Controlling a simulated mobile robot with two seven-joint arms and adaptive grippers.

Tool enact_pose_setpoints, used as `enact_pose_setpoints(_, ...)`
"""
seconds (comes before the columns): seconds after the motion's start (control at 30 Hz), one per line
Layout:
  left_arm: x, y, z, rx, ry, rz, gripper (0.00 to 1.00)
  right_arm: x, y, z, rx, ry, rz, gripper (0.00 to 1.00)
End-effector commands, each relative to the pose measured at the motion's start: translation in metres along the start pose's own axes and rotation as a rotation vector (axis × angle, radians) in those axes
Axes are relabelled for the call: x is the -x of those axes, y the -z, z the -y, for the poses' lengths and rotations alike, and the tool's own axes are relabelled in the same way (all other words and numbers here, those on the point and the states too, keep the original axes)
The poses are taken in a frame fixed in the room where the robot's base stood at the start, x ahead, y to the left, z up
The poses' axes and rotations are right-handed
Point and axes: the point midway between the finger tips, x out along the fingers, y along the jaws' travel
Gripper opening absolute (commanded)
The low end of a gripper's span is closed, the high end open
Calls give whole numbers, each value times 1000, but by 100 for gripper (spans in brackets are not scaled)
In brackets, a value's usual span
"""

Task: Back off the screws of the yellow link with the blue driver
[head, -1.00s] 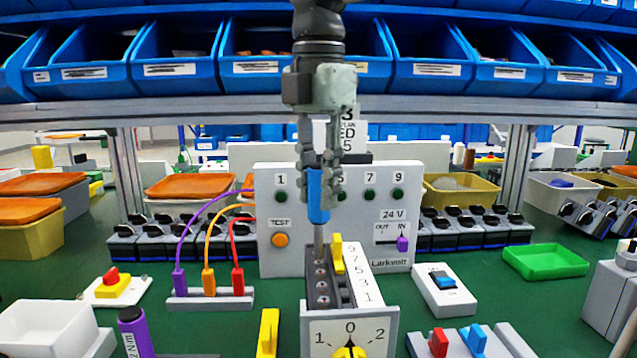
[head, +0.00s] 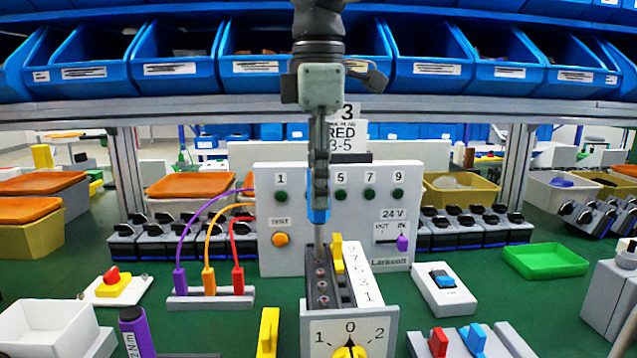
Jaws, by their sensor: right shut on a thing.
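My right gripper (head: 319,205) hangs upright over the grey rotary switch (head: 350,326), seen nearly edge-on. It is shut on the blue driver (head: 318,215), whose handle is partly hidden by the fingers. The driver's shaft (head: 318,256) points straight down to the far end of the row of screws on the switch's top; I cannot tell whether its tip is seated in a screw. Nearer screws (head: 323,301) show bare. The yellow link (head: 337,253) stands upright at the far end of the switch, just right of the shaft. My left gripper is not in view.
A grey panel (head: 285,180) with green lamps stands close behind the driver. Purple, orange and red leads plug into a block (head: 210,298) at left. Another yellow piece (head: 268,333) is left of the switch. The green tray (head: 545,261) is empty at right.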

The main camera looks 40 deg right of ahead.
Motion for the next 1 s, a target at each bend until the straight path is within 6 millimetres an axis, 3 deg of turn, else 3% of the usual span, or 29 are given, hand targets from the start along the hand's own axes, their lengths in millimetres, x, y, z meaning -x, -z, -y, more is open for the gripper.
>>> enact_pose_setpoints(0.77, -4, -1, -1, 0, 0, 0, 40, -8, 0, 0, 3, -1, 0, 0)
enact_pose_setpoints(1.0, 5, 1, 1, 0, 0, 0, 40, -5, 0, 0, 275, 0, -1, 0)
